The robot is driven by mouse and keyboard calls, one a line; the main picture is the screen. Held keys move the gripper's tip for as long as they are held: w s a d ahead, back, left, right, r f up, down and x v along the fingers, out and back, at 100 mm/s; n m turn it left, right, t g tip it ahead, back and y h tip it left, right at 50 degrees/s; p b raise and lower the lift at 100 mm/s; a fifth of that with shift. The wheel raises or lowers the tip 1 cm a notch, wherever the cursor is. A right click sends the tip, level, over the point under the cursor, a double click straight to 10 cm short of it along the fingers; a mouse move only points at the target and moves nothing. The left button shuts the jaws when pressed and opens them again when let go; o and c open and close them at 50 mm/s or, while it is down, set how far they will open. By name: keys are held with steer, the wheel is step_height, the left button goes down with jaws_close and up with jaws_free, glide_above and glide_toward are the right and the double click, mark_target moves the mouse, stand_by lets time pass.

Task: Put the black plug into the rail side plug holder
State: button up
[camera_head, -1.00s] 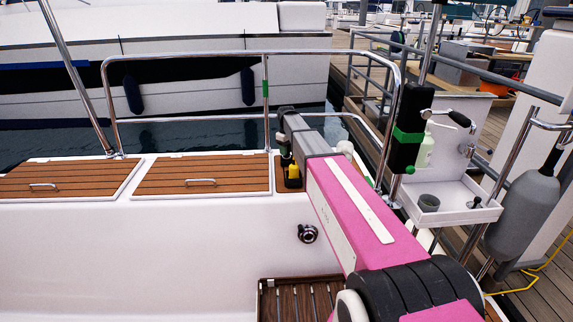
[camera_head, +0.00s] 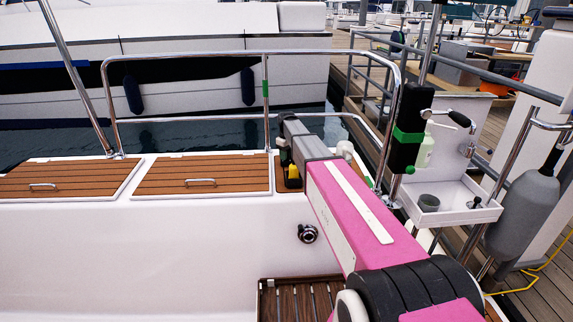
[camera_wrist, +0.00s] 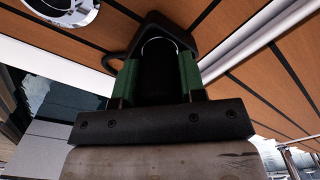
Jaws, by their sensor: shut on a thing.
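My gripper (camera_wrist: 158,82) is shut on the black plug (camera_wrist: 157,72), a dark round body between its two green fingers in the wrist view. A thin pale rim shows at the plug's far end. A black angular piece with a loop at its left (camera_wrist: 172,28) lies just beyond the fingertips, over teak deck; I cannot tell whether the plug touches it. In the head view my gripper (camera_head: 286,157) is small and partly hidden by my arm, beside the rail. A dark box with a yellow item (camera_head: 292,182) sits just below it; I cannot make out the rail side plug holder for certain.
A steel rail (camera_head: 230,53) runs behind the teak locker lids (camera_head: 200,175). A white tray (camera_head: 455,212) with a grey cup (camera_head: 429,203) and a small black piece (camera_head: 474,203) stands at right. A black post (camera_head: 408,125) with a green band rises beside it.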

steer(key=shift+s+f, duration=0.1)
steer(key=shift+f, duration=0.7)
steer(key=o, duration=1)
steer(key=shift+s+a+r, duration=0.1)
steer(key=shift+s+a, duration=0.05)
steer(key=shift+c, duration=0.6)
steer(key=shift+o, duration=0.7)
steer(key=r, duration=1.1)
steer(key=shift+w+d+r, duration=0.2)
steer(key=shift+w+r, duration=0.05)
steer(key=shift+r, duration=0.15)
